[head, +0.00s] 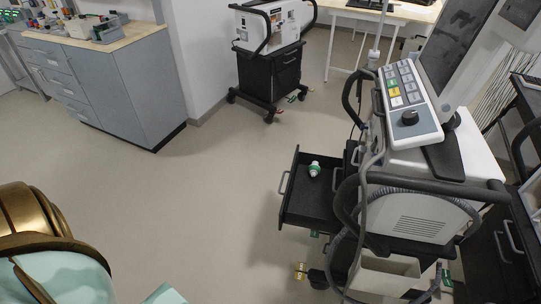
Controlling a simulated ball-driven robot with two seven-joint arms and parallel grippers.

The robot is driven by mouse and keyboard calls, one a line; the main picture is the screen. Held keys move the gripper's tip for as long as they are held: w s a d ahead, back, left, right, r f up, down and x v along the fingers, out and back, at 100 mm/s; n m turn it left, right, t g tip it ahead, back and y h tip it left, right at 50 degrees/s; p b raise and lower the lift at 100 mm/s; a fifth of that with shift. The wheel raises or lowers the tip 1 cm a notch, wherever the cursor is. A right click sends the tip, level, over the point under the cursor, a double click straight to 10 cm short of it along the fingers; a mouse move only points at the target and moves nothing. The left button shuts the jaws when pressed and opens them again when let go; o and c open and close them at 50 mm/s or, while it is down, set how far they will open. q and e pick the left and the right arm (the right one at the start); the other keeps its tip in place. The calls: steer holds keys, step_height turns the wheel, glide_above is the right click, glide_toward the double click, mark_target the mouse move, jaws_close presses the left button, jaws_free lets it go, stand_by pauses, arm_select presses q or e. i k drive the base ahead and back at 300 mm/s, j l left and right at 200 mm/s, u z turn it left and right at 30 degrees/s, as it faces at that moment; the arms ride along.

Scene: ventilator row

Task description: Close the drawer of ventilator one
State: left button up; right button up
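A ventilator (432,217) on a wheeled cart stands at the right, with a keypad panel (409,97) and a raised dark screen. A black drawer (291,205) of its cart is pulled out toward the left. A grey bar handle (283,185) is on the drawer's left front. A small white and green item (314,169) lies in the drawer near its far side. I cannot read which ventilator is number one. Neither of my grippers is in view.
Another ventilator (270,28) on a black cart (271,74) stands at the back, its drawers looking shut. A grey cabinet (115,85) stands at the back left. Black drawer units crowd the right edge. The floor (190,205) left of the open drawer is clear.

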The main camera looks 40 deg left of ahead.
mark_target(307, 202)
steer(key=k+j+u, duration=0.1)
steer(key=j, duration=0.2)
steer(key=k+j, duration=0.25)
steer(key=k+j+u, duration=0.15)
steer(key=j, duration=0.25)
steer(key=k+j, duration=0.15)
steer(key=j, duration=0.2)
steer(key=u, duration=0.05)
